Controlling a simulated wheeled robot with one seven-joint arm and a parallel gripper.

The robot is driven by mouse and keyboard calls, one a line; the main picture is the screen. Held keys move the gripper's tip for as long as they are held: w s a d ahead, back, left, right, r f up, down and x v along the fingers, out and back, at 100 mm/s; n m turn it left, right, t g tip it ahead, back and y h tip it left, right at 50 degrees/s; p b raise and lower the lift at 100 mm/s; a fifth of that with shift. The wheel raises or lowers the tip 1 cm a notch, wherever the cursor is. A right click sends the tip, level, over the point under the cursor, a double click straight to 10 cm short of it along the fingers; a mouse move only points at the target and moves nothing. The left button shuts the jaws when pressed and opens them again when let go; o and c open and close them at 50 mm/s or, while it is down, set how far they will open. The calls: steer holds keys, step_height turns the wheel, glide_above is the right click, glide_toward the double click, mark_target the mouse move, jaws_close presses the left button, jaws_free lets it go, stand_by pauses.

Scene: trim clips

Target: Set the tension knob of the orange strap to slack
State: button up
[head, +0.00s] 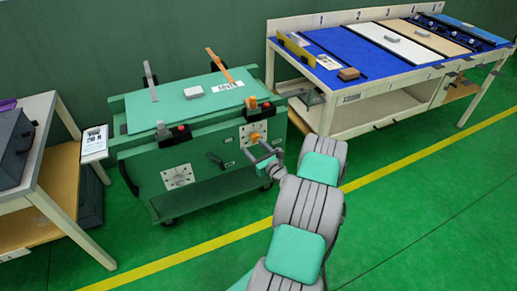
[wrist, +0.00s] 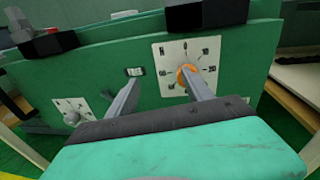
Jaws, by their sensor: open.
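The orange tension knob (head: 255,137) sits on a white dial plate on the front of the green cart. In the wrist view the orange knob (wrist: 181,76) shows beside and partly behind the tip of the right finger. My gripper (head: 262,158) is open in front of the dial; in the wrist view its fingers (wrist: 162,78) are spread, with nothing held. Whether a finger touches the knob I cannot tell. The orange strap (head: 219,65) stands at the cart's back right.
A second dial with a grey knob (head: 178,177) is lower left on the cart (head: 150,111); a grey strap (head: 150,80) is above. Dark blocks (wrist: 207,14) overhang the panel. Tables stand on both sides.

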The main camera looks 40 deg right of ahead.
mark_target(255, 137)
steer(key=s+d+f+m+h, duration=0.2)
steer(key=s+d+f+m, duration=0.1)
steer(key=d+m, duration=0.1)
steer(key=x, duration=0.7)
steer(key=shift+w+a+r, duration=0.2)
steer(key=shift+w+r, duration=0.05)
jaws_close()
